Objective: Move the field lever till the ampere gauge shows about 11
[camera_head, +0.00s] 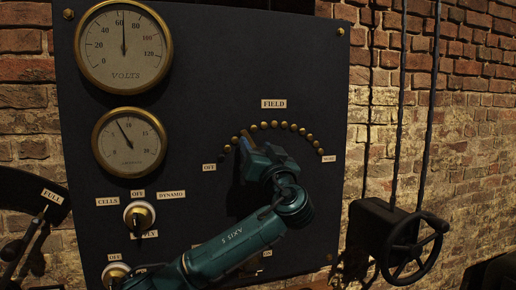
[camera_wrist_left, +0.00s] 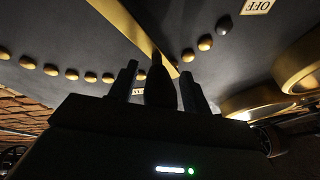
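The ampere gauge (camera_head: 129,143) is the lower brass-rimmed dial at the panel's left. Its needle leans up and left, a little short of the 10 mark. The field lever (camera_head: 246,143) shows as a short brass piece beside my gripper, toward the left part of the stud arc. In the left wrist view the brass lever (camera_wrist_left: 133,28) runs diagonally, and its dark handle (camera_wrist_left: 159,82) stands between my fingers. My left gripper (camera_wrist_left: 159,75) is around the handle, with narrow gaps visible on both sides. In the head view the gripper (camera_head: 254,150) hides the handle. My right gripper is out of view.
Brass studs (camera_head: 284,125) form an arc from OFF at left to the label at right. The volts gauge (camera_head: 123,46) reads a little above 60. A selector knob (camera_head: 139,215) sits below the ampere gauge. A handwheel (camera_head: 412,250) stands right of the panel.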

